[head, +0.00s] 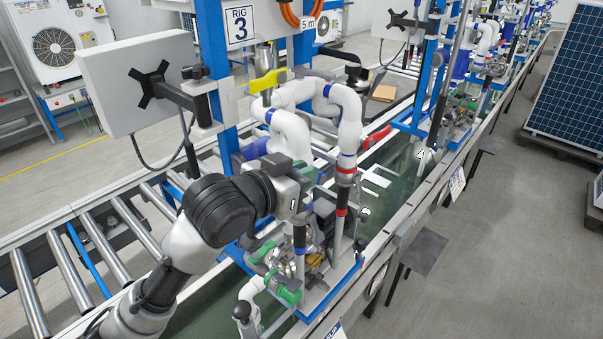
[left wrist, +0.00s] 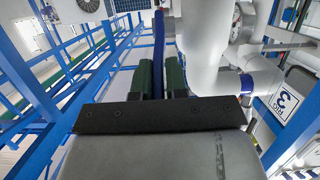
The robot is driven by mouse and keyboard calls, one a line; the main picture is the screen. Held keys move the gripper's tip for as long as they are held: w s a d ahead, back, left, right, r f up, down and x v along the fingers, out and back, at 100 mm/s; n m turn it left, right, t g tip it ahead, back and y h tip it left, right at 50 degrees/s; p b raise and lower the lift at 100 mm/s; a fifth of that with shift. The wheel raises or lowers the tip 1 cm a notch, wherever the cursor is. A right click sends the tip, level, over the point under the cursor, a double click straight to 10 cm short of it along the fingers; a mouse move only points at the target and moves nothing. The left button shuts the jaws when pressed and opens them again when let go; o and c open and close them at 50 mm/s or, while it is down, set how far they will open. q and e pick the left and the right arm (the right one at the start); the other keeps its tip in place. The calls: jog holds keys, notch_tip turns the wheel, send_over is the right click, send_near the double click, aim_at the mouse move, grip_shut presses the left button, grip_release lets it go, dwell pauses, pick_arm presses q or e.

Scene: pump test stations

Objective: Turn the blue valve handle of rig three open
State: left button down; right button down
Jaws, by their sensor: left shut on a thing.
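The rig three sign (head: 240,26) hangs on a blue post above white pipes with blue and red bands. My left gripper (head: 304,172) is at the front of this rig, beside the pipes. In the left wrist view, the green fingers of my left gripper (left wrist: 160,78) are closed on both sides of a thin blue handle (left wrist: 158,45), the blue valve handle. The handle stands along the gap between the fingers. In the head view my wrist and the pipes hide most of the handle. My right gripper is not in view.
A grey monitor (head: 140,80) on a black bracket stands to the left. White pipes (head: 290,130) crowd close around the gripper. A brass and green valve assembly (head: 290,275) sits lower in front. The aisle floor (head: 490,240) to the right is clear.

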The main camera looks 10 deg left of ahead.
pick_arm(q)
jog(key=c, duration=1.1)
grip_release()
jog(key=shift+c, duration=0.2)
jog(key=b+v, duration=0.3)
jog(key=v, duration=0.7)
jog(key=shift+s+a, duration=0.25)
jog(key=shift+s, duration=0.05)
